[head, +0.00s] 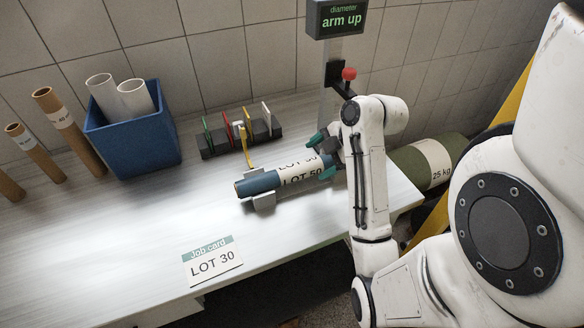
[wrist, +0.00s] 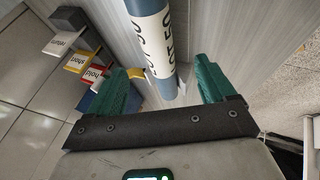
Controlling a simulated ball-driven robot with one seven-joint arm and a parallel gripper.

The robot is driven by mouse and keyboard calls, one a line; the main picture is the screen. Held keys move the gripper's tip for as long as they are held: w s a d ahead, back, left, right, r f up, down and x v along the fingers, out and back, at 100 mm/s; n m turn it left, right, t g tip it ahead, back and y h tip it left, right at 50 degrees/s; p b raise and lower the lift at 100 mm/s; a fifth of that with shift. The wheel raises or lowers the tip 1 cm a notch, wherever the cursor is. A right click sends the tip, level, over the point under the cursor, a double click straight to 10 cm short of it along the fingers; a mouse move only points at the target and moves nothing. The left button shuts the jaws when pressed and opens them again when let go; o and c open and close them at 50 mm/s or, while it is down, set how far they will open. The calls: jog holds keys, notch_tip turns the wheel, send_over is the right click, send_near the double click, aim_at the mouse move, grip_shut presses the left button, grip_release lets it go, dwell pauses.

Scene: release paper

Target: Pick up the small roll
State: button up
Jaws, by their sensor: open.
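The small roll (head: 262,182) is a dark blue tube with a white label that reads LOT 50. It lies in a grey cradle (head: 263,201) on the pale bench. In the wrist view the roll (wrist: 150,32) runs from the top edge down toward the space between the fingers. My gripper (head: 324,156) has green fingers and is at the right end of the roll. In the wrist view my gripper (wrist: 163,88) is open, one finger on each side of the roll's line, with gaps showing. Whether a finger touches it cannot be told.
A larger olive roll (head: 405,162) marked 25 kg lies behind my arm. A display (head: 337,18) reads "diameter arm up", with a red knob (head: 348,74) below. A tag rack (head: 240,139), blue bin (head: 131,137) and brown tubes stand left. The job card (head: 212,262) reads LOT 30.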

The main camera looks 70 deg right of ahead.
aim_at(303, 166)
jog(key=p+x, duration=0.1)
jog(key=x, duration=0.7)
jog(key=shift+w+d+f, duration=0.2)
jog(key=shift+w+f, duration=0.1)
jog(key=c, duration=1.4)
jog(key=shift+r, duration=0.45)
notch_tip(303, 166, up, 2)
jog(key=shift+r, duration=0.15)
jog(key=v, duration=0.8)
jog(key=shift+s+b, duration=0.3)
jog(key=shift+b, duration=0.05)
jog(key=s+r+p, duration=0.2)
jog(key=s+p, duration=0.3)
jog(key=s, duration=0.1)
jog(key=shift+a+r, duration=0.35)
jog(key=shift+s+a+r+p, duration=0.1)
jog(key=shift+s+p, duration=0.35)
jog(key=shift+s, duration=0.15)
jog(key=shift+s+a+r+p, duration=0.1)
jog(key=shift+s+p, duration=0.3)
jog(key=shift+s, duration=0.2)
